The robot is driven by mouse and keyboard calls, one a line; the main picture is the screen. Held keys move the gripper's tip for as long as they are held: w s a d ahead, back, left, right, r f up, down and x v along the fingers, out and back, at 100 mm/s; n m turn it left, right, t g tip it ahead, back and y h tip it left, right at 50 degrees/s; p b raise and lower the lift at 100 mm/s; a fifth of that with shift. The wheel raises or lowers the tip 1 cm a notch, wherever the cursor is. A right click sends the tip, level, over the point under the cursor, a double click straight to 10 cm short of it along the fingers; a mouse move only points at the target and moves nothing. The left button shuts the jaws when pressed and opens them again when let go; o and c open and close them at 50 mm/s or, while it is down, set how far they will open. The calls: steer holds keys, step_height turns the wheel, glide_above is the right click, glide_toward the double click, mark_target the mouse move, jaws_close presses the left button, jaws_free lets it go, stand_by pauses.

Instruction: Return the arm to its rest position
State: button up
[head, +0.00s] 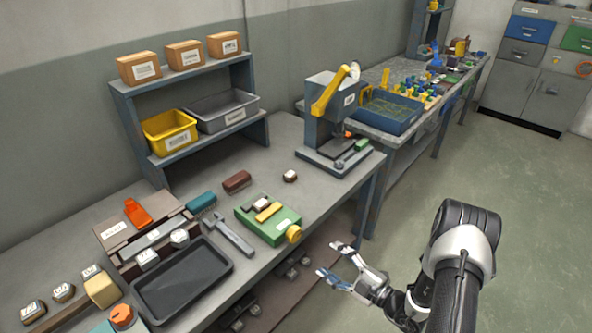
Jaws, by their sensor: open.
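My gripper (336,266) is at the lower middle of the head view, out in front of the near workbench's right edge. Its fingers are spread and nothing is between them. It points left, towards the bench, and looks apart from it. My arm comes in from the lower right and bends at a dark joint with a light grey cover.
The grey workbench (330,187) holds a black tray (207,291), a green fixture (275,236), a press (328,125) and several small parts. A shelf (213,144) carries boxes and bins. A second bench (401,137) stands behind. The floor (512,190) to the right is clear.

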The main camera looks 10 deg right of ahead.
steer(key=s+a+r+n+g+y, duration=0.25)
steer(key=a+r+n+g, duration=0.3)
steer(key=r+n, duration=0.4)
steer(key=s+a+r+n+g+y, duration=0.1)
steer(key=s+a+r+n+g, duration=0.3)
steer(key=a+r+n, duration=0.55)
steer(key=s+a+r+n+g+h, duration=0.1)
steer(key=s+r+n+g+h, duration=0.4)
steer(key=s+n, duration=0.7)
steer(key=s+d+r+n+t+h, duration=0.2)
steer(key=s+d+r+n+h, duration=0.1)
steer(key=n, duration=0.8)
steer(key=s+d+r+n+t+h, duration=0.2)
steer(key=s+d+r+n+h, duration=0.2)
steer(key=n, duration=0.8)
steer(key=shift+s+d+t+h, duration=0.15)
steer(key=shift+d+t+h, duration=0.25)
steer(key=shift+h, duration=0.65)
